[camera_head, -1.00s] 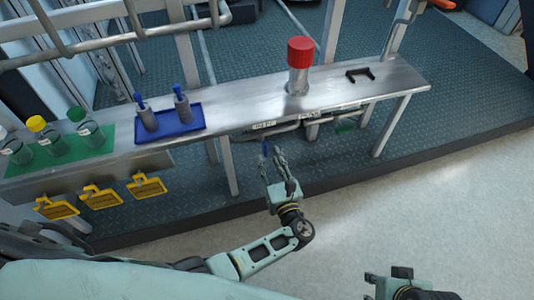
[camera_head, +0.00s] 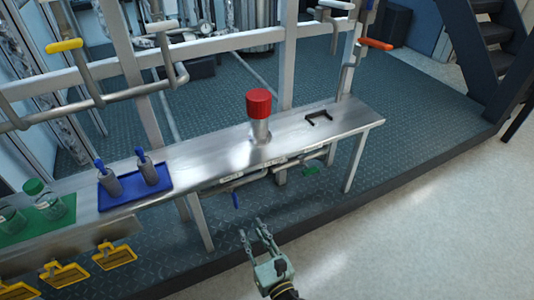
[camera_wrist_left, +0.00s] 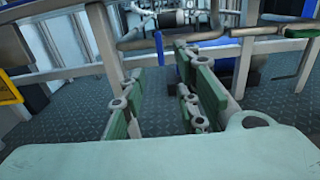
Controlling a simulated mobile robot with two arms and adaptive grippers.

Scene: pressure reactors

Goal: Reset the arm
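My left gripper (camera_head: 253,229) is in the lower middle of the head view, in front of the steel bench (camera_head: 205,150) and apart from it. Its two fingers are spread with nothing between them. The left wrist view also shows the spread fingers of the left gripper (camera_wrist_left: 163,80), with bench pipes and legs beyond them. Most of my left arm is below the head view's edge. My right gripper is not in either current view.
On the bench stand a red-capped cylinder (camera_head: 259,105), a black bracket (camera_head: 319,117), a blue tray (camera_head: 131,198) with two grey holders, and green-capped bottles (camera_head: 47,199). Yellow frames (camera_head: 114,257) hang at the front left. Pale floor (camera_head: 400,230) is clear at the right.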

